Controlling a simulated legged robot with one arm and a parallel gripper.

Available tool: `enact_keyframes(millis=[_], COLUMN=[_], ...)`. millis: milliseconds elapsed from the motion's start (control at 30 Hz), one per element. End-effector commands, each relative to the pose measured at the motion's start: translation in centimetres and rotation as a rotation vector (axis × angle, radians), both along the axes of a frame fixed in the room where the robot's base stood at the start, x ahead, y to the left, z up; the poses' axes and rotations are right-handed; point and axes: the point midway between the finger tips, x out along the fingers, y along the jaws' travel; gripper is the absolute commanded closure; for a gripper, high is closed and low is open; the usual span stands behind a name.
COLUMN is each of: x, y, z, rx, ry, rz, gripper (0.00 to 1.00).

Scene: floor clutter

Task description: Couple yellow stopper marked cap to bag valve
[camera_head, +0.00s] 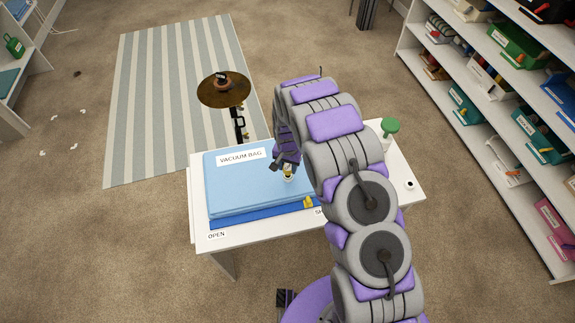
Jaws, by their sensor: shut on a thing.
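The light blue vacuum bag (232,190), labelled "VACUUM BAG", lies flat on the white table (282,232). My gripper (284,170) is low over the bag's right part and is shut on a small yellow stopper (288,173). A small pale ring, likely the bag valve (288,179), shows right under the stopper. My fingers and arm hide part of both. I cannot tell whether stopper and valve touch or are joined.
A yellow clip (308,202) sits at the bag's darker blue front edge. The table has "OPEN" at its front left, a green-topped object (390,126) and a small white, dark-centred piece (409,185) at right. A cymbal stand (224,90) stands behind. Shelves line the right.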

Motion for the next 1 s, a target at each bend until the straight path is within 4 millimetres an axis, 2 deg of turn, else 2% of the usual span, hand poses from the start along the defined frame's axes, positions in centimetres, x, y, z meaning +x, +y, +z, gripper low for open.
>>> enact_keyframes(millis=[633, 1000], x=[0.01, 0.01], y=[0.01, 0.00], z=[-0.02, -0.75], rx=[0.000, 0.000], ry=[0.000, 0.000], rz=[0.000, 0.000], gripper=[0.96, 0.96])
